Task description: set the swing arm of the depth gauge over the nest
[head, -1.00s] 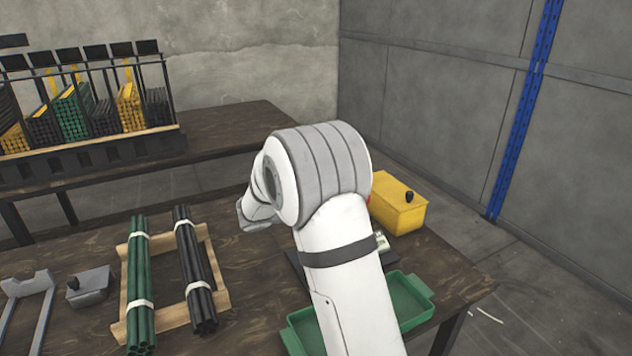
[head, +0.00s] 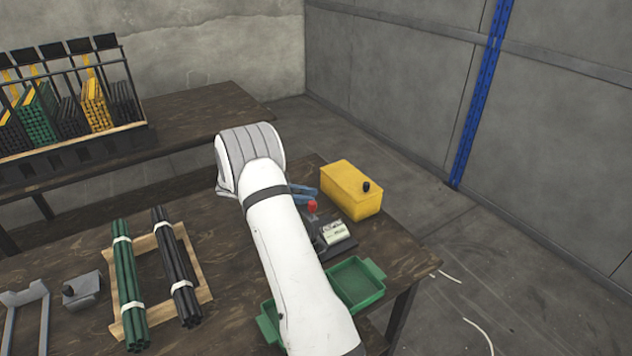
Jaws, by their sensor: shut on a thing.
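My white and grey arm (head: 285,250) reaches over the bench, and its thick ribbed joint (head: 250,147) stands in front of the far bench edge. My gripper is hidden behind the arm, so its jaws and anything in them do not show. Right of the arm is a small dark device (head: 318,238) with a red knob (head: 312,206) and a pale piece (head: 335,232) at its front. It is partly covered by the arm. I cannot make out the depth gauge's swing arm or the nest on it.
Blue parts (head: 303,192) lie behind the red knob. A wooden frame with green rods (head: 128,285) and black rods (head: 177,270) lies left. A rod rack (head: 75,135) stands behind.

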